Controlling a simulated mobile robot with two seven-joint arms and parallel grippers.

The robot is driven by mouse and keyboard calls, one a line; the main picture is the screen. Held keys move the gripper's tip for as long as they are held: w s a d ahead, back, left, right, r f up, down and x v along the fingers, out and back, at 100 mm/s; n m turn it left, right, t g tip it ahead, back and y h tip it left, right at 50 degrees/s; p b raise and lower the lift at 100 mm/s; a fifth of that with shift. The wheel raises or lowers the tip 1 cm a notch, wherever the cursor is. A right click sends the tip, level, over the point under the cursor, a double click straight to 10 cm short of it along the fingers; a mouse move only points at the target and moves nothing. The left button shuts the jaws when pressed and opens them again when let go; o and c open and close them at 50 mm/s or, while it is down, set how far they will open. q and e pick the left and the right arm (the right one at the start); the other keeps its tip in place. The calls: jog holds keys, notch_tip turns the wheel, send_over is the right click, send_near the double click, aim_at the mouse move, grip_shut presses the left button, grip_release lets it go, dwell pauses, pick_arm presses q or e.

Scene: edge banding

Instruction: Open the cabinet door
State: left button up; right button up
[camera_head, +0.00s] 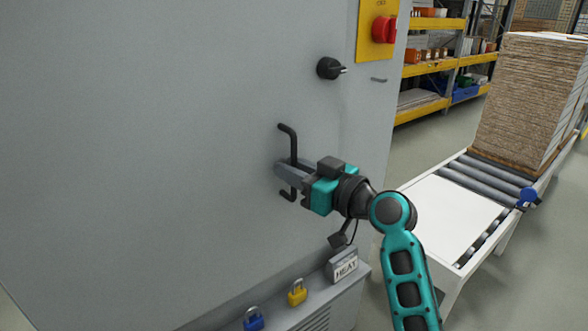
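The cabinet door (190,130) is a large flat grey panel that fills the left and middle of the view. It looks shut, with no gap showing. A black bar handle (291,145) stands upright on it, towards its right side. My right gripper (283,170) reaches in from the lower right, with its grey fingers at the middle of the handle. The fingers hide that part of the bar, and I cannot see whether they are closed on it. A black rotary knob (329,68) sits above the handle. My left gripper is not in view.
A ledge below the door holds a blue padlock (254,320), a yellow padlock (297,293) and a small labelled box (342,267). A red switch (383,30) is at the top. A roller conveyor (497,182) with stacked boards (530,100) stands at the right.

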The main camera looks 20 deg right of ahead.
grip_shut()
jog(key=shift+s, duration=0.15)
dwell(0.4)
